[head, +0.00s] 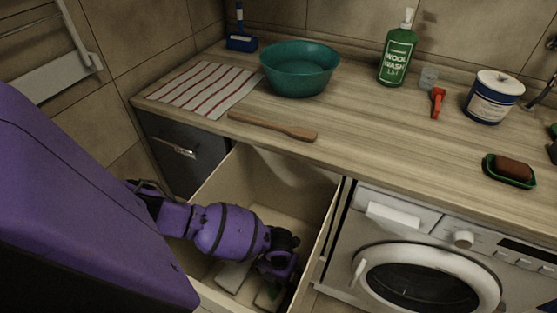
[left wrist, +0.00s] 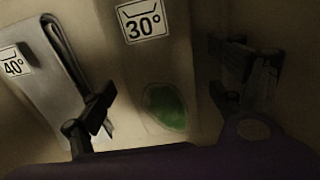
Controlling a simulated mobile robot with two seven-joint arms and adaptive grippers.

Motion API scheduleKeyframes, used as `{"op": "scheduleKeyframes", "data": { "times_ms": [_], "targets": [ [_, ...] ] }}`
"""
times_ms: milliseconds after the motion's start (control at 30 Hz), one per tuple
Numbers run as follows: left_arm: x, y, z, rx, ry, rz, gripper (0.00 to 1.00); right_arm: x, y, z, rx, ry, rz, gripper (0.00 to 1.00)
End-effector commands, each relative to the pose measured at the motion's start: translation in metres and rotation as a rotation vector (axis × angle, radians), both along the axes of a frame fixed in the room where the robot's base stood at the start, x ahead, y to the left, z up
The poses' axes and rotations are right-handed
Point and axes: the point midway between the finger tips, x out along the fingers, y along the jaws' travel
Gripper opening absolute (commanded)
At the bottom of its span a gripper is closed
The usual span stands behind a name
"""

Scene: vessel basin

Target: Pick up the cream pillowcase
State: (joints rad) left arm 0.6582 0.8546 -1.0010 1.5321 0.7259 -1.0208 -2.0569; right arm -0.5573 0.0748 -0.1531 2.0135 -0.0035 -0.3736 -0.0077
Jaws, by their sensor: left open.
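Two pale cloth-like items lie in the open drawer, and I cannot tell for sure which is the cream pillowcase. One is a pale, flat item (left wrist: 118,72) with a "30°" label and a green patch; its green patch also shows low in the drawer in the head view. The other is a greyish, folded item (left wrist: 60,85) with a "40°" label, at the left in the left wrist view. My left gripper (head: 278,262) reaches down into the drawer. Its fingers (left wrist: 165,105) are open, spread either side of the green-patched item, with nothing seen held. My right gripper is not in view.
The drawer's walls (head: 262,170) surround my left gripper closely. Above is a wooden counter (head: 350,115) with a wooden paddle (head: 272,126), teal basin (head: 300,70), striped cloth (head: 208,88) and green bottle (head: 397,57). A washing machine (head: 430,250) stands right of the drawer.

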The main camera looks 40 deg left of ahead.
Motion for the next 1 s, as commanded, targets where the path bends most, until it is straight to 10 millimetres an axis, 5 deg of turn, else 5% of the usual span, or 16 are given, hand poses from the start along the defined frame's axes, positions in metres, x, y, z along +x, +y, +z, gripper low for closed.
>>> {"op": "scheduleKeyframes", "data": {
  "times_ms": [67,500,767,1000],
  "targets": [
    [0.0,0.0,0.001,0.0,0.0,0.0,0.86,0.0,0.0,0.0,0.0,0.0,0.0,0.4],
    [0.001,0.0,0.001,0.0,-0.001,0.0,0.3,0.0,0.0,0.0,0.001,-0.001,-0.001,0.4],
    [0.001,0.0,0.005,-0.001,-0.002,0.0,0.3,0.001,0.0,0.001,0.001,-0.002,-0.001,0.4],
    [0.003,0.001,0.047,0.0,-0.005,-0.002,0.3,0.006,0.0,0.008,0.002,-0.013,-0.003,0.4]
  ]
}}
